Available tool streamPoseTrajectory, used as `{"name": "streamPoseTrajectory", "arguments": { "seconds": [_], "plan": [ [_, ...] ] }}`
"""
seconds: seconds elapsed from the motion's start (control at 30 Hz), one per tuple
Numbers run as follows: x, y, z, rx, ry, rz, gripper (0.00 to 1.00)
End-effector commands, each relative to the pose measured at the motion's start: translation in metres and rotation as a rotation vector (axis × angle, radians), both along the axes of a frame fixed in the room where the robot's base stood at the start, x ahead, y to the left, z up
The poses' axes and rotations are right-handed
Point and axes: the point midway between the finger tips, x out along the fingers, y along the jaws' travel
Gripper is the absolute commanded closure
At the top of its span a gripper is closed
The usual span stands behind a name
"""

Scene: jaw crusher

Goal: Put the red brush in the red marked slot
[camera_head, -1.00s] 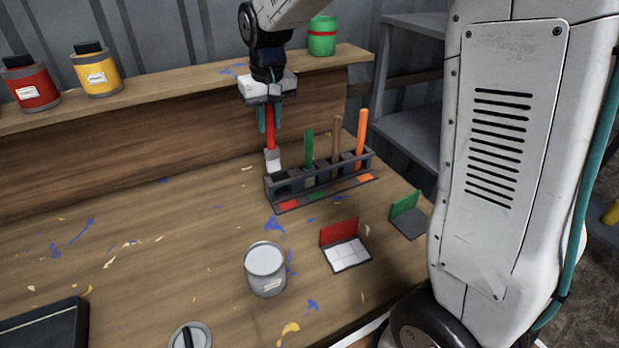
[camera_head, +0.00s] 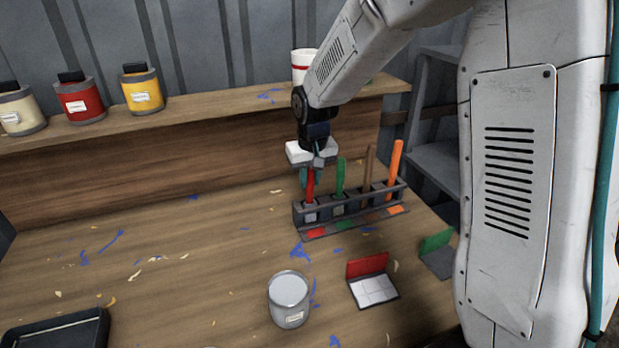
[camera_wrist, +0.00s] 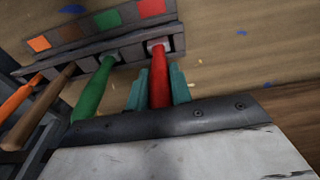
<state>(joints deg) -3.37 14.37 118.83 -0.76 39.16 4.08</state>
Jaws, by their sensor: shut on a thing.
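The red brush (camera_head: 310,187) stands upright in the leftmost slot of the dark rack (camera_head: 352,217), above the red mark (camera_head: 316,232). My gripper (camera_head: 306,176) is shut on its red handle from above. In the wrist view the red brush (camera_wrist: 160,76) lies between the teal fingers of my gripper (camera_wrist: 160,90), and its lower end is inside the rack's end slot next to the red mark (camera_wrist: 151,8). The bristles are partly hidden by the rack.
A green brush (camera_head: 340,178), a brown brush (camera_head: 369,168) and an orange brush (camera_head: 393,165) stand in the other slots. A grey can (camera_head: 289,299) and a red-backed holder (camera_head: 372,282) are in front.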

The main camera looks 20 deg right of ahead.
Motion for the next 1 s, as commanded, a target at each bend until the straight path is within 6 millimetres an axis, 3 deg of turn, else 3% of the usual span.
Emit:
{"name": "streamPoseTrajectory", "arguments": {
  "seconds": [0.2,0.23,0.3,0.67,0.77,1.0],
  "plan": [
    [0.000,0.000,-0.003,0.000,0.001,0.000,1.00],
    [0.000,0.000,-0.003,0.000,0.001,0.000,0.73],
    [0.000,0.000,-0.002,0.000,0.000,0.001,0.57],
    [0.000,0.000,0.003,0.000,-0.002,0.001,0.57],
    [-0.001,0.000,0.016,0.000,-0.003,0.001,0.57],
    [-0.008,0.000,0.067,0.000,-0.005,0.001,0.57]
  ]
}}
